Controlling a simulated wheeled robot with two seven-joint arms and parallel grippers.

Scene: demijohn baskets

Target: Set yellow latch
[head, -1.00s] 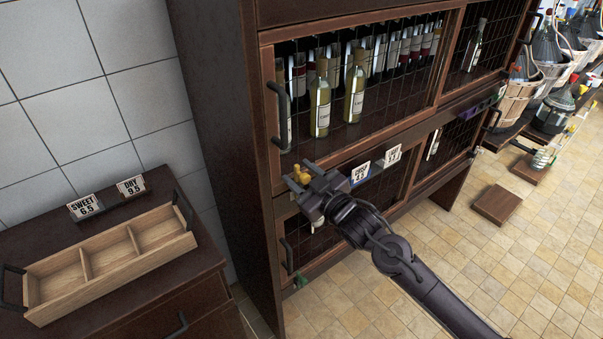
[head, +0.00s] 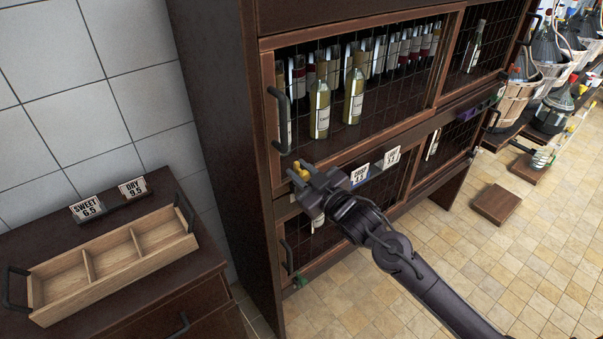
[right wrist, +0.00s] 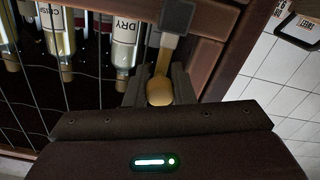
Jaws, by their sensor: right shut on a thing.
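The yellow latch (head: 299,171) sits on the lower frame of the upper cabinet door, near its left corner. My right gripper (head: 309,176) is shut on it. In the right wrist view the yellow latch knob (right wrist: 160,91) lies between the two fingers of the gripper (right wrist: 158,88), with a grey metal piece above it. The upper mesh door (head: 355,160) is closed in front of the bottles. My left gripper does not show.
A dark handle (head: 279,120) stands out on the door's left side above my gripper. Two price cards (head: 359,175) are beside the gripper on the cabinet. A three-part wooden tray (head: 60,270) rests on the left counter. A low wooden platform (head: 496,203) stands on the floor.

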